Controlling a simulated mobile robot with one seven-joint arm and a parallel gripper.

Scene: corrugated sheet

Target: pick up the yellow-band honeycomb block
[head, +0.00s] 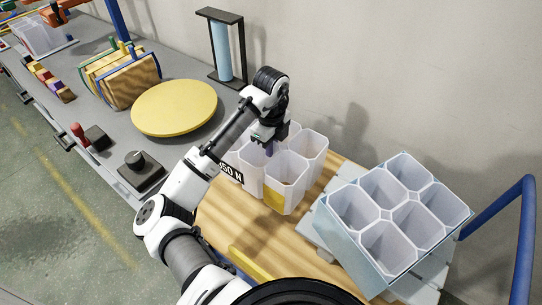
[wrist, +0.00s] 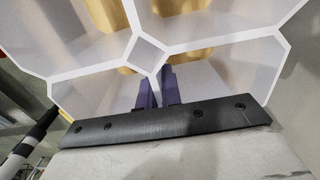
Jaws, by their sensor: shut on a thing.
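The yellow-band honeycomb block (head: 287,172) is a cluster of white, open-topped cells over the wooden board, with a yellow patch on its front. My gripper (head: 269,147) reaches down into its top from behind my arm. In the wrist view, the purple fingers (wrist: 158,90) are close together at a cell wall of the block (wrist: 95,78), near the small diamond-shaped gap between cells. They are shut on that wall. The block looks upright; I cannot tell whether its base touches the board. My arm hides part of its left side.
A larger honeycomb block (head: 378,243) with several cells sits tilted at the right, near a blue rail (head: 527,235). A black "50 N" label (head: 230,172) shows beside my arm. A round yellow disc (head: 174,107) and a blue cylinder stand (head: 224,52) are further back.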

